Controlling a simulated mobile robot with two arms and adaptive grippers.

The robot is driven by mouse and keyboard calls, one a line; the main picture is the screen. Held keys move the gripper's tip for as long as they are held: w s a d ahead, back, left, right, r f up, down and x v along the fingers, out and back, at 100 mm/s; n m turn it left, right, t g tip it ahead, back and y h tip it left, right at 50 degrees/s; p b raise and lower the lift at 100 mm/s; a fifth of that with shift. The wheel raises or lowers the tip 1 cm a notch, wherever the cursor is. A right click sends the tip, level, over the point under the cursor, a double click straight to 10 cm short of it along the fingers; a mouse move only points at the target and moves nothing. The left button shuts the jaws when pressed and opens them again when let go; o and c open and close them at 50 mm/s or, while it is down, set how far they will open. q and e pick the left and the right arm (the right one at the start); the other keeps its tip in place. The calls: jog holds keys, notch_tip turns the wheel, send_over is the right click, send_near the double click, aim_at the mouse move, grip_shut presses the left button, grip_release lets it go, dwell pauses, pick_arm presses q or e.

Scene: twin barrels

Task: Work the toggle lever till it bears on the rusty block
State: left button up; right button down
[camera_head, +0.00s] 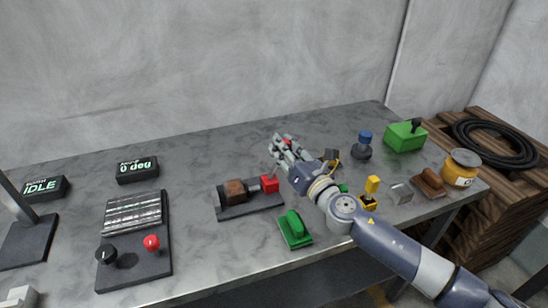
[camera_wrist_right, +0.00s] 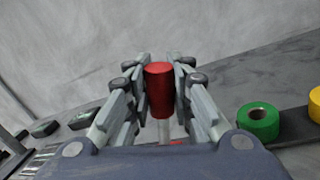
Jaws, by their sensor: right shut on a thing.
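The toggle clamp has a dark base plate (camera_head: 250,207) on the grey table. The rusty block (camera_head: 235,189), brown, sits on this base. A red clamp body (camera_head: 270,184) stands at the base's right end, and its thin lever rises from it toward my gripper. My right gripper (camera_head: 282,142) is shut on the lever's red knob (camera_wrist_right: 160,88), which stands upright between the fingers in the wrist view. Whether the clamp's tip touches the block is too small to tell. My left gripper is not in view.
A green object (camera_head: 295,229) lies in front of the clamp. A plate with a black knob and a red knob (camera_head: 152,243) is at left, below the "0 deg" display (camera_head: 137,170). Yellow, blue and green items stand at right. The table behind the clamp is clear.

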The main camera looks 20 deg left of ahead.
jog(key=shift+w+d+f+m+b, duration=0.3)
jog(key=shift+d+f+m+b, duration=0.15)
jog(key=shift+m, duration=0.35)
jog(key=c, duration=1.7)
grip_release()
jog(key=shift+o, duration=1.4)
jog(key=shift+d+r, duration=0.1)
jog(key=shift+d, duration=0.1)
jog(key=v, duration=1.2)
jog(key=shift+f, duration=0.2)
jog(key=shift+s+a, duration=0.1)
jog(key=shift+a, duration=0.05)
